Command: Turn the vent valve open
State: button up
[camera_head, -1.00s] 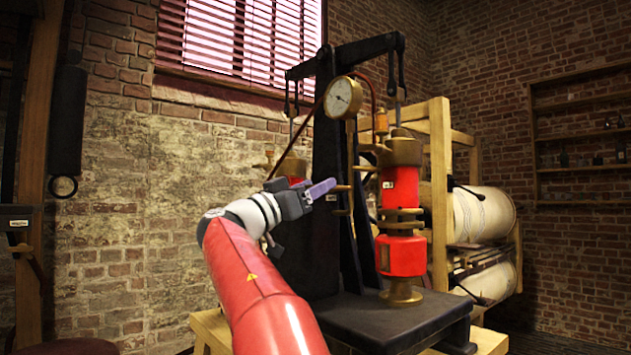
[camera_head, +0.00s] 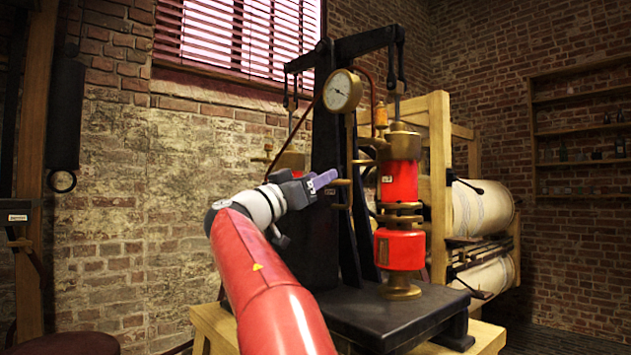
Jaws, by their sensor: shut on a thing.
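The vent valve (camera_head: 343,182) appears as a small brass handle on a bent brass pipe, in front of the black upright of the pump stand. My gripper (camera_head: 324,180), with purple fingers, reaches it from the left and is shut on it at the fingertips. The fingers hide part of the handle, and its exact angle is too small to tell. A round white-faced gauge (camera_head: 342,90) stands above the valve on a brass stem. Red and brass cylinders (camera_head: 400,182) stand to the right of the valve.
The black base plate (camera_head: 400,315) sits on a wooden stand below. A second red and brass cylinder (camera_head: 290,160) is partly hidden behind my gripper. A wooden frame with large pale rolls (camera_head: 482,210) stands to the right. The brick wall at left leaves free room.

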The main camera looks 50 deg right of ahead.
jog(key=n+t, duration=0.1)
jog(key=n, duration=0.2)
jog(key=n+t, duration=0.2)
jog(key=n, duration=0.1)
jog(key=shift+w+n+t, duration=0.1)
jog(key=shift+n+t, duration=0.2)
jog(key=shift+n, duration=0.1)
jog(key=n+t+y, duration=0.1)
jog(key=n, duration=0.2)
jog(key=n+t+p, duration=0.1)
jog(key=n, duration=0.1)
jog(key=shift+n+y, duration=0.4)
jog(key=n+y, duration=0.1)
jog(key=n, duration=0.1)
jog(key=n+t+p, duration=0.1)
jog(key=n, duration=0.2)
jog(key=shift+w+f+y, duration=0.1)
jog(key=shift+w+y, duration=0.05)
jog(key=shift+y, duration=0.25)
jog(key=shift+f+n+y+p, duration=0.15)
jog(key=shift+n+y+p, duration=0.4)
jog(key=shift+n, duration=1.45)
jog(key=shift+y, duration=0.25)
jog(key=o, duration=0.7)
